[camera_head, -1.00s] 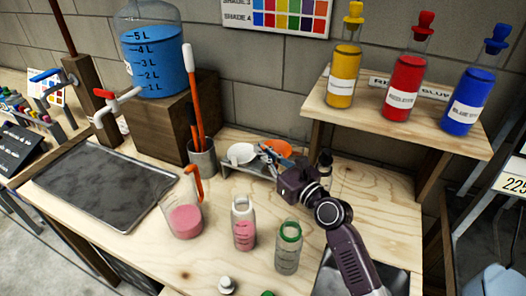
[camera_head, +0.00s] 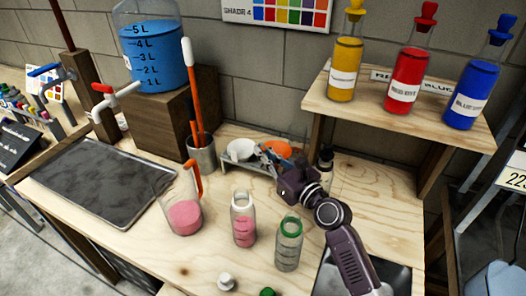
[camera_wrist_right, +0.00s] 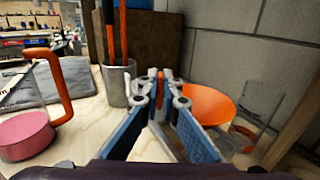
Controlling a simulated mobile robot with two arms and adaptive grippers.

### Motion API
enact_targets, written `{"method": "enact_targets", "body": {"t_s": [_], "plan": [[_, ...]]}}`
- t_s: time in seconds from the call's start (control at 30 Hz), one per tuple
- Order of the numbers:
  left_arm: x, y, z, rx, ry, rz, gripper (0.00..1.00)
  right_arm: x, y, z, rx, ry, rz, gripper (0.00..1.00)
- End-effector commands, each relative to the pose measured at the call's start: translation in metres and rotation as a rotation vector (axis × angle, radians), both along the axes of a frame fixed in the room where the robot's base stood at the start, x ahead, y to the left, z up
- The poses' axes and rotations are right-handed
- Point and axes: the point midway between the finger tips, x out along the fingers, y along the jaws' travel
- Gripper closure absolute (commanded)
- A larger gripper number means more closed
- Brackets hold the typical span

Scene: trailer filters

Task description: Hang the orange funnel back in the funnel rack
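The orange funnel (camera_head: 279,149) is at the rack by the back wall, and it shows large and tilted in the right wrist view (camera_wrist_right: 208,104). The metal funnel rack (camera_head: 262,170) also has a white funnel (camera_head: 241,150) at its left. My right gripper (camera_head: 266,153) is over the rack, beside the orange funnel. Its blue-padded fingers (camera_wrist_right: 160,82) converge, with a strip of orange between the tips, seemingly the funnel's edge. The fingers hide the funnel's lower part and its rack opening, so I cannot tell whether it is seated. My left gripper is out of view.
A metal cup (camera_head: 202,157) with long-handled tools stands left of the rack. A jug of pink liquid (camera_head: 184,218), a pink bottle (camera_head: 244,230) and a green-rimmed bottle (camera_head: 288,250) stand in front. A wooden shelf (camera_head: 400,118) with colored bottles rises at the right.

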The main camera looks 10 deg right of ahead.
Motion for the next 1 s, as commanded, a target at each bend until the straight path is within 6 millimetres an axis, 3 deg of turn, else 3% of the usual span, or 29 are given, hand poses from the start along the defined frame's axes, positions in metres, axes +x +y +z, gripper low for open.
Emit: {"method": "enact_targets", "body": {"t_s": [1.0], "plan": [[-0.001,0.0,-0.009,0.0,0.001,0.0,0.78,0.0,0.0,-0.014,0.0,-0.001,-0.001,1.0]]}}
